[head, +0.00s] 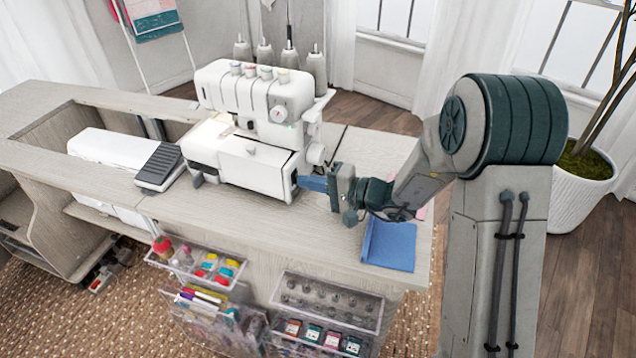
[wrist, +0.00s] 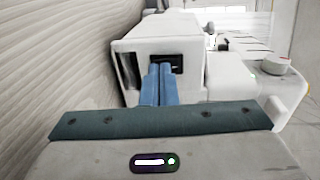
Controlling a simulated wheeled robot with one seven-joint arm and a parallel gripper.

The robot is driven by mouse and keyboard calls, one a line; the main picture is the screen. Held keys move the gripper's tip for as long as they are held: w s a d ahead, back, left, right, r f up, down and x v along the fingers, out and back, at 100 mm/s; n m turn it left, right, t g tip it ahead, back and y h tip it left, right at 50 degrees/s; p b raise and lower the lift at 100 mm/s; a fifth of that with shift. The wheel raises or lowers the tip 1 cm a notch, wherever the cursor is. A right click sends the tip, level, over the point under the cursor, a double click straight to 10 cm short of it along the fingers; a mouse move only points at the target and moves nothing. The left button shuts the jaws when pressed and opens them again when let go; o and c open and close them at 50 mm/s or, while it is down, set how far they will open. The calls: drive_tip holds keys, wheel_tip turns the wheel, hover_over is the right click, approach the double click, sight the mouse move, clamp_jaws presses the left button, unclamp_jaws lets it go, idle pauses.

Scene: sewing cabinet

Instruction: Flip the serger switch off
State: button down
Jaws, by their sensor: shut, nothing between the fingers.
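The white serger (head: 255,125) stands on the cabinet top, with several thread spools behind it. In the wrist view its side (wrist: 205,75) faces me, with a dark recessed switch panel (wrist: 172,62) on it. My gripper (head: 304,184) is at the serger's right side, its blue fingers shut and empty. In the wrist view my fingertips (wrist: 161,68) are in front of the dark panel and cover part of it. I cannot tell whether they touch it or which way the switch is set. A small green light shows on the serger (wrist: 252,74).
A dark foot pedal (head: 160,165) lies left of the serger. A blue folded cloth (head: 390,244) lies under my arm at the cabinet's right end. Clear bins (head: 328,302) hang on the cabinet front. A potted plant (head: 585,190) stands at the right.

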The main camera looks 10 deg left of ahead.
drive_tip(key=shift+f+b, duration=0.15)
drive_tip(key=shift+b, duration=0.25)
drive_tip(key=b, duration=0.3)
drive_tip(key=shift+w+a+f+y, duration=0.1)
drive_tip(key=shift+a+f+y, duration=0.05)
drive_tip(key=shift+f+y, duration=0.2)
drive_tip(key=b, duration=0.3)
drive_tip(key=shift+a+y, duration=0.25)
drive_tip(key=shift+y, duration=0.1)
drive_tip(key=shift+a+r+b, duration=0.1)
drive_tip(key=shift+r+b, duration=0.05)
drive_tip(key=shift+b, duration=0.2)
